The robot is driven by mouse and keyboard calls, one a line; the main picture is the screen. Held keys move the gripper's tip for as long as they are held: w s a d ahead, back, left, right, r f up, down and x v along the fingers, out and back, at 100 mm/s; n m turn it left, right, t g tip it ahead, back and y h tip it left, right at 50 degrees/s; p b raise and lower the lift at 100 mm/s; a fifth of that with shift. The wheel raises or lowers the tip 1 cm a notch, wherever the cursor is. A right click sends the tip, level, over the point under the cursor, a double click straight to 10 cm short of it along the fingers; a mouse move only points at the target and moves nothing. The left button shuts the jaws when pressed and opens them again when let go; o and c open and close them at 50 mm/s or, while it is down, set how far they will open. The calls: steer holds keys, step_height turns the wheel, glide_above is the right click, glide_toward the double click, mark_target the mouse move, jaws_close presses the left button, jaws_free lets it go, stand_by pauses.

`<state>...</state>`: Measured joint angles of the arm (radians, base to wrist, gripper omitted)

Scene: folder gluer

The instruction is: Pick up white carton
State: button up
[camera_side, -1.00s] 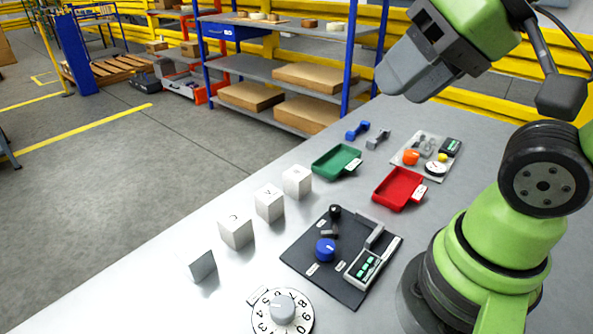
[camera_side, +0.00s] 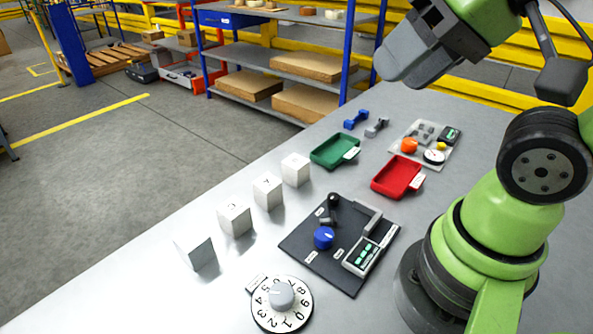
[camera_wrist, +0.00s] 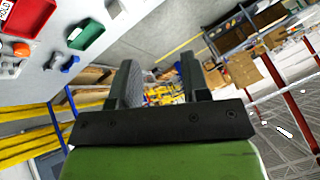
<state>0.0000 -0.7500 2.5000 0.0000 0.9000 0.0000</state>
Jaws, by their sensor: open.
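Several white block-shaped cartons stand apart in a slanting row on the grey table: a near one (camera_side: 197,253), two middle ones (camera_side: 235,220) (camera_side: 268,191) and a far one (camera_side: 295,170). Some have small dark marks on top. My gripper (camera_side: 397,68) is high above the far part of the table in the side view, well away from the cartons. Its two fingers are apart and empty in the wrist view (camera_wrist: 160,82).
A green tray (camera_side: 333,151) and red tray (camera_side: 397,177) lie beyond the row. A dark panel with a blue knob (camera_side: 324,237) and a numbered dial (camera_side: 281,296) lie to its right. Dumbbell-like pieces (camera_side: 356,120) lie farther back. Shelving (camera_side: 285,67) stands behind the table.

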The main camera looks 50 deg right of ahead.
steer(key=o, duration=0.7)
steer(key=n+g+h, duration=0.2)
steer(key=n+g, duration=0.2)
steer(key=g, duration=0.3)
glide_above(296, 161)
steer(key=f, duration=2.3)
steer(key=shift+w, duration=0.2)
steer(key=shift+s+f, duration=0.15)
steer(key=shift+f, duration=2.8)
